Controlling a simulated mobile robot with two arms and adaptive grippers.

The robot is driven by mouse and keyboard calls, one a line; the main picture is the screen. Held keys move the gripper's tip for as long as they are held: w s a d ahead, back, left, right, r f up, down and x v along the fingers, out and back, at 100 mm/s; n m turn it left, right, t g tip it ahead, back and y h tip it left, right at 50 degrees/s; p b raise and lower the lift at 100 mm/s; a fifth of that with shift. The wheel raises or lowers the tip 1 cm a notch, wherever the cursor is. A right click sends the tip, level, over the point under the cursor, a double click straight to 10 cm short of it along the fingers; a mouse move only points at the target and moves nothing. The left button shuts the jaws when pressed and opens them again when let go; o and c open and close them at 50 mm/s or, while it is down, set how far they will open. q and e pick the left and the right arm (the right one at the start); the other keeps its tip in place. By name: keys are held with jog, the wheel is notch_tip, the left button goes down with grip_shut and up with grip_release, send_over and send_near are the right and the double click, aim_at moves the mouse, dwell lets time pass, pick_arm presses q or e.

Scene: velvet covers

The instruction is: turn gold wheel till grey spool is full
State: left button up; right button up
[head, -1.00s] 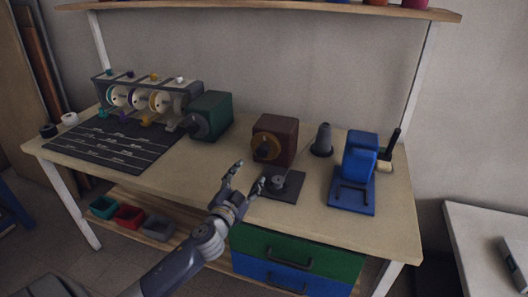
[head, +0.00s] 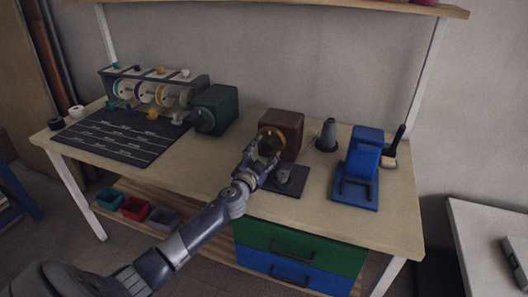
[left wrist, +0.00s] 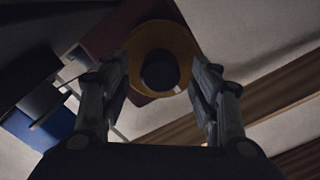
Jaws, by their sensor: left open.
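The gold wheel (head: 268,143) is on the front of a dark red-brown box (head: 288,127) on the workbench. In the left wrist view the gold wheel (left wrist: 160,58), with a dark hub, sits between my two fingers. My left gripper (head: 261,158) is open right in front of the wheel; I cannot tell if the fingers touch it. The grey spool (head: 282,176) is on a small dark plate (head: 292,186) just right of the gripper, partly hidden by it. How full it is cannot be made out. My right gripper is out of view.
A grey cone (head: 327,135) and a blue stand (head: 358,175) are to the right of the box. A green box (head: 214,109), a spool rack and a black mat (head: 112,136) are to the left. The bench front between mat and plate is clear.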

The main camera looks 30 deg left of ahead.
pick_arm(q)
jog(key=c, duration=1.1)
jog(key=shift+o, duration=0.2)
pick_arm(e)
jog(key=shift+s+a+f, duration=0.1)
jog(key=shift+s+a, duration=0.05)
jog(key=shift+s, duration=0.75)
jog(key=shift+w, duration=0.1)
pick_arm(q)
jog(key=shift+m, duration=0.4)
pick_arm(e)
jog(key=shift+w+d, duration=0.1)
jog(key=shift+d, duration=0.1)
